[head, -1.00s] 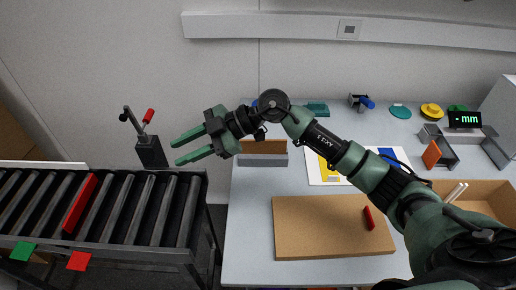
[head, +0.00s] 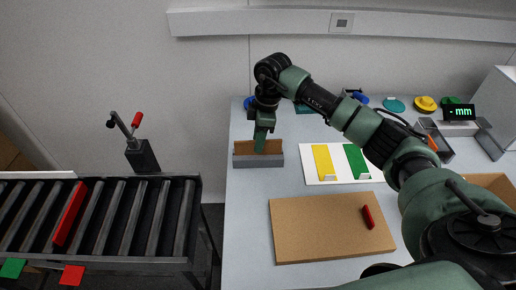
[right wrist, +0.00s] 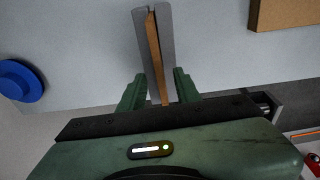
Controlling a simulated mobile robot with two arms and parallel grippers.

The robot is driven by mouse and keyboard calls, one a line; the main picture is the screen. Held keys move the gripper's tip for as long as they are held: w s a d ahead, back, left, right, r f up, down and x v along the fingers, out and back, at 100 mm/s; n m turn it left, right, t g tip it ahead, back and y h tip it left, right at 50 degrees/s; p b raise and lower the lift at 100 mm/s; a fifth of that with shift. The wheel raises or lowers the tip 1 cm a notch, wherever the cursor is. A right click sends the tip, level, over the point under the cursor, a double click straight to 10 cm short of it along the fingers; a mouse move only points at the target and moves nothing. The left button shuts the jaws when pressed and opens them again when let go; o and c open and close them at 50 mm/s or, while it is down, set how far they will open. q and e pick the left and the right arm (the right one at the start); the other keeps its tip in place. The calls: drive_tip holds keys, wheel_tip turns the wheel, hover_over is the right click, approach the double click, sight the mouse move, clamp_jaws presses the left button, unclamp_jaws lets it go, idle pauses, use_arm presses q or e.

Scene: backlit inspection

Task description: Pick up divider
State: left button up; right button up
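The divider appears to be the upright thin brown panel (head: 248,147) standing in a grey slotted holder (head: 243,161) at the table's back left. In the right wrist view the brown panel (right wrist: 154,57) rises from the grey holder (right wrist: 143,36) towards the gripper. My right gripper (head: 261,146) points down over the holder. In the right wrist view its fingers (right wrist: 159,88) are apart, one on each side of the panel's near end, with gaps on both sides. My left gripper is in neither current view.
A brown board (head: 320,240) with a red piece (head: 368,217) lies in front. A white sheet with yellow (head: 323,162) and green (head: 355,160) pieces lies right of the holder. A blue round object (right wrist: 22,80) is near the gripper. A roller conveyor (head: 115,215) stands left.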

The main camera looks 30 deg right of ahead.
drive_tip(key=shift+a+f, duration=0.1)
drive_tip(key=shift+f, duration=0.45)
clamp_jaws()
drive_tip(key=shift+r, duration=0.1)
